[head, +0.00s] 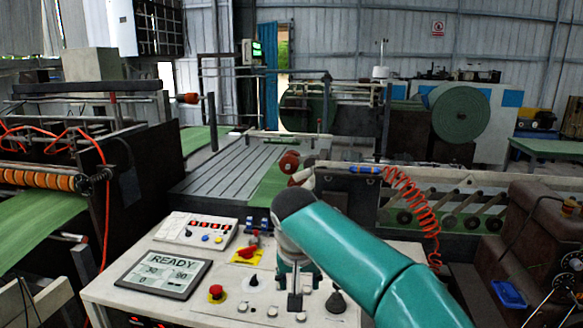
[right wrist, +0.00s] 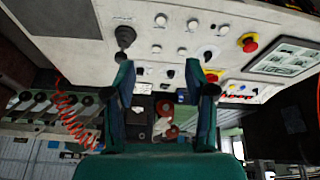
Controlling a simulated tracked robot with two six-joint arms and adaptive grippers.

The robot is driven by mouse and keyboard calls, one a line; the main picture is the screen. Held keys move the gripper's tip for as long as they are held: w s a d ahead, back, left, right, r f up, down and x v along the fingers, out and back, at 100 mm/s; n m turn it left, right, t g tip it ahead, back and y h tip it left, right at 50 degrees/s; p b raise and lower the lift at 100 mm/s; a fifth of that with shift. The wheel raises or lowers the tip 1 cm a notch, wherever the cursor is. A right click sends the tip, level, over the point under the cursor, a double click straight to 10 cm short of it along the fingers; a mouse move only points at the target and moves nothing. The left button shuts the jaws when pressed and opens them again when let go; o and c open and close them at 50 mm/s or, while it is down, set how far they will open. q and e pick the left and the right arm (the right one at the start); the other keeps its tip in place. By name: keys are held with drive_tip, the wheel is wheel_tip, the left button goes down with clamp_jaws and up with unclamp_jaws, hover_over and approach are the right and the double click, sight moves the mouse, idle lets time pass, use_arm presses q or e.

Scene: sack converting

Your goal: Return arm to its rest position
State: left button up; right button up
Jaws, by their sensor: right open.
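My right arm (head: 345,245) is teal with a dark grey joint and reaches in from the lower right. My right gripper (head: 296,275) points down over the control panel (head: 165,307), and part of it is hidden behind the arm. In the right wrist view my right gripper (right wrist: 160,78) has its two teal fingers spread apart with nothing held between them. Panel buttons and a black knob (right wrist: 125,36) show beyond the fingers. Whether a fingertip touches the panel I cannot tell. My left gripper is not in view.
The panel carries a screen reading READY (head: 163,274), a red stop button (head: 216,292), a red switch on a yellow plate (head: 246,254) and a black joystick (head: 336,302). A coiled orange hose (head: 412,205) hangs behind my arm. Machinery with green sheet stands beyond.

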drive_tip(key=s+d+f+m+g+b, duration=0.15)
drive_tip(key=d+f, duration=0.35)
drive_tip(key=f, duration=0.5)
drive_tip(key=s+d+f+g+b, duration=0.2)
drive_tip(key=d+f, duration=0.3)
drive_tip(key=f, duration=0.5)
drive_tip(key=s+d+f+g+b, duration=0.2)
drive_tip(key=d+f, duration=0.2)
drive_tip(key=f, duration=0.7)
drive_tip(key=s+f+g+y+b, duration=0.2)
drive_tip(key=s+f+b, duration=0.1)
drive_tip(key=s+f, duration=1.05)
drive_tip(key=s+a+f+t+y, duration=0.2)
drive_tip(key=s+a+f+t, duration=0.1)
drive_tip(key=s+f, duration=0.4)
drive_tip(key=shift+s+t+y+b, duration=0.3)
drive_tip(key=shift+s+t+b, duration=0.05)
drive_tip(key=shift+s, duration=1.3)
drive_tip(key=shift+a, duration=0.1)
